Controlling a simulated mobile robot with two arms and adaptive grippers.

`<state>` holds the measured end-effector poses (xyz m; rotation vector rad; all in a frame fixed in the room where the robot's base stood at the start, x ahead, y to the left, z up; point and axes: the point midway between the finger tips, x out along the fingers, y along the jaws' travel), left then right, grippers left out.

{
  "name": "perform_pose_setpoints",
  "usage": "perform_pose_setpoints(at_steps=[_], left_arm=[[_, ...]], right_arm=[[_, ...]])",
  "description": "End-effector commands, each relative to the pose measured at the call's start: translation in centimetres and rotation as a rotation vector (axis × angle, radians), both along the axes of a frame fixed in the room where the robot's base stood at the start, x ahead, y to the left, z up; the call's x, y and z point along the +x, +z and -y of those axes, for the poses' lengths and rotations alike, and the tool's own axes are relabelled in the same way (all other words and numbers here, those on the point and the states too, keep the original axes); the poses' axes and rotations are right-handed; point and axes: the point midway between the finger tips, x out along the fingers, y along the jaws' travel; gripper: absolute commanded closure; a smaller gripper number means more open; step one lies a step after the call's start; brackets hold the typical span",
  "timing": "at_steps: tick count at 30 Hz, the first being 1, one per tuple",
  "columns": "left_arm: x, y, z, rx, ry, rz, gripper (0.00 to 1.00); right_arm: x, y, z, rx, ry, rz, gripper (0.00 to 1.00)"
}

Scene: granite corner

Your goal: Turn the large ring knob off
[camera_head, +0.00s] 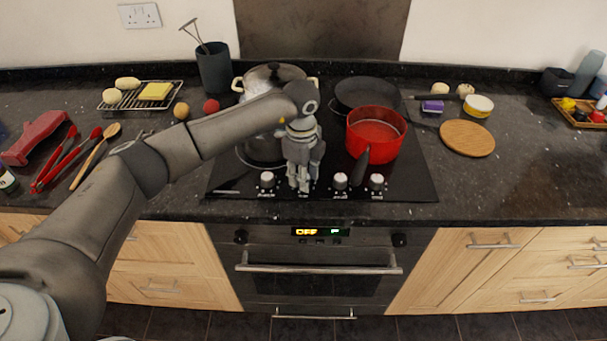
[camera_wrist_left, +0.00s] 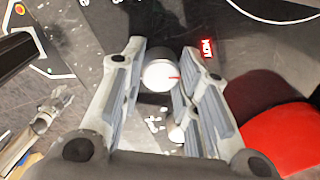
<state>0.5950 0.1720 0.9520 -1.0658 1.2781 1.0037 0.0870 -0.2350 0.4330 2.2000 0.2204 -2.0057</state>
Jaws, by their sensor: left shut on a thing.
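My left gripper (camera_head: 304,186) reaches down to the front strip of the black hob (camera_head: 412,186). In the left wrist view its two fingers (camera_wrist_left: 162,64) are shut on a white round control knob (camera_wrist_left: 159,75), which has a small red mark on its right side. In the head view the gripper hides this knob. Three other knobs show: one on the left (camera_head: 267,179) and two on the right (camera_head: 340,181) (camera_head: 377,182). A red "HOT" sign (camera_wrist_left: 207,48) is lit near the fingers.
A lidded steel pot (camera_head: 272,75) stands behind my left arm. A red pot (camera_head: 378,134) stands right of the gripper, its dark handle pointing forward. A black pan (camera_head: 366,93) is behind it. The oven display (camera_head: 320,232) reads OFF. The right worktop front is clear.

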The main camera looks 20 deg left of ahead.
Motion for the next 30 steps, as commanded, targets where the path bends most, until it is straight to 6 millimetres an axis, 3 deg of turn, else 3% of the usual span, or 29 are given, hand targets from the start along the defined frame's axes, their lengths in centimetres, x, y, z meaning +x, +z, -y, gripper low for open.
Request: perform_pose_setpoints(at_steps=[13,30], left_arm=[[0.11,0.15,0.01,0.000,0.272,0.004,0.94],[0.11,0.16,-0.03,0.000,0.330,0.004,0.94]], right_arm=[[-0.02,-0.07,0.02,0.000,0.001,0.000,0.49],[-0.05,-0.07,0.02,0.000,0.000,0.000,0.49]])
